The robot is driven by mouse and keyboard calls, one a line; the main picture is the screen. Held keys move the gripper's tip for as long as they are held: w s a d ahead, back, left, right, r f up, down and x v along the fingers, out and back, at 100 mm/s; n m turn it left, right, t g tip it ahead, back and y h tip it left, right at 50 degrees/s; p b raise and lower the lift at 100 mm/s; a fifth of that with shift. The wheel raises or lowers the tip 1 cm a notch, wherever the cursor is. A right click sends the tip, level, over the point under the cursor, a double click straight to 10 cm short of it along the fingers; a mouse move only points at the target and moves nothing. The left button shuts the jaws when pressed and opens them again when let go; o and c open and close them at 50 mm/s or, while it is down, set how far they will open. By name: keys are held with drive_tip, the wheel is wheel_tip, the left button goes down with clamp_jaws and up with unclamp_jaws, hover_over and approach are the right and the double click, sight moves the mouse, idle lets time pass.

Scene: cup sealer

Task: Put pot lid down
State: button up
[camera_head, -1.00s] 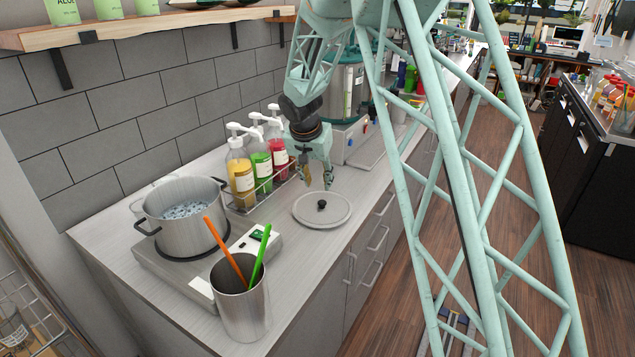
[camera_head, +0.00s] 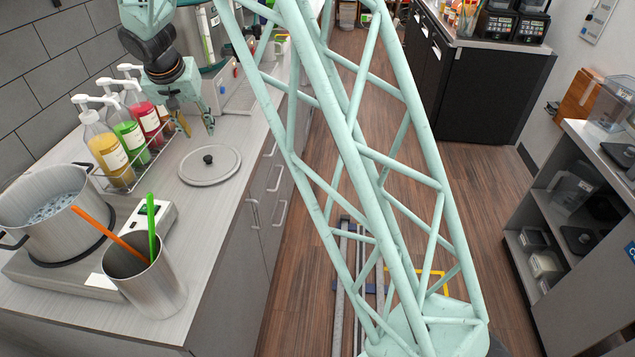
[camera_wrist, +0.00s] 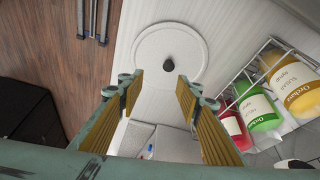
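The pot lid (camera_head: 225,166) is a round grey disc with a black knob (camera_head: 208,159). It lies flat on the counter in front of the bottle rack. In the wrist view the lid (camera_wrist: 150,45) and its knob (camera_wrist: 168,64) lie beyond my fingertips. My gripper (camera_head: 197,131) is above the counter just behind the lid, apart from it. In the wrist view my gripper (camera_wrist: 157,87) has its ribbed yellow finger pads spread, with nothing between them.
Syrup bottles (camera_head: 106,149) stand in a wire rack (camera_head: 150,160) left of the lid. A steel cup (camera_head: 150,282) with an orange and a green stick stands at the counter front. The counter edge drops to the wooden floor on the right.

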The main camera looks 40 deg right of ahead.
drive_tip(key=s+d+r+n, duration=0.1)
drive_tip(key=s+d+r, duration=0.1)
drive_tip(key=s+r, duration=1.05)
drive_tip(key=s+d+r+n, duration=0.2)
drive_tip(key=s+r, duration=0.6)
drive_tip(key=s, duration=0.9)
drive_tip(key=s+a+n+y, duration=0.2)
drive_tip(key=s, duration=2.8)
drive_tip(key=shift+s+r+n, duration=0.15)
drive_tip(key=shift+r+n, duration=0.05)
drive_tip(key=shift+n, duration=0.2)
wheel_tip(320, 180, down, 7)
drive_tip(key=b, duration=0.7)
